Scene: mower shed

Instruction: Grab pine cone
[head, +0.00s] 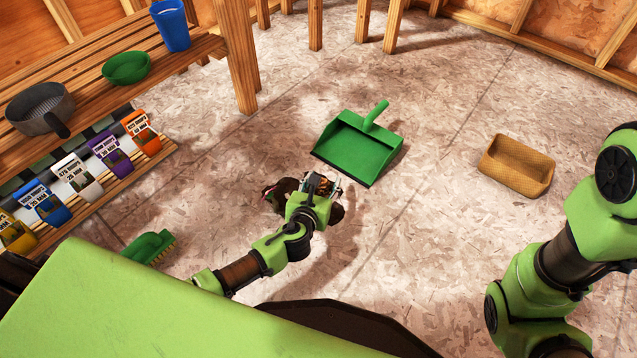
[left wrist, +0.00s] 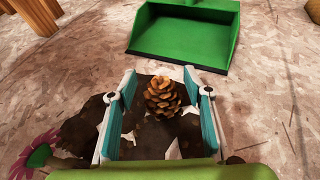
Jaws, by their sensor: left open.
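A brown pine cone (left wrist: 162,97) stands on a patch of dark dirt (left wrist: 88,130) on the floor, in the left wrist view. My left gripper (left wrist: 160,78) is open, with its two teal-padded fingers on either side of the cone. The right finger is close to the cone, and I cannot tell whether it touches. In the head view my left gripper (head: 320,183) is low over the dirt and largely hides the cone. My right arm shows at the right, but its gripper is out of view.
A green dustpan (head: 362,147) lies just beyond the dirt. A green hand brush (head: 149,247) lies at the left. A tan basket (head: 517,166) stands at the right. A wooden shelf (head: 190,52) with containers is at the left. A pink flower (left wrist: 40,150) lies beside the dirt.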

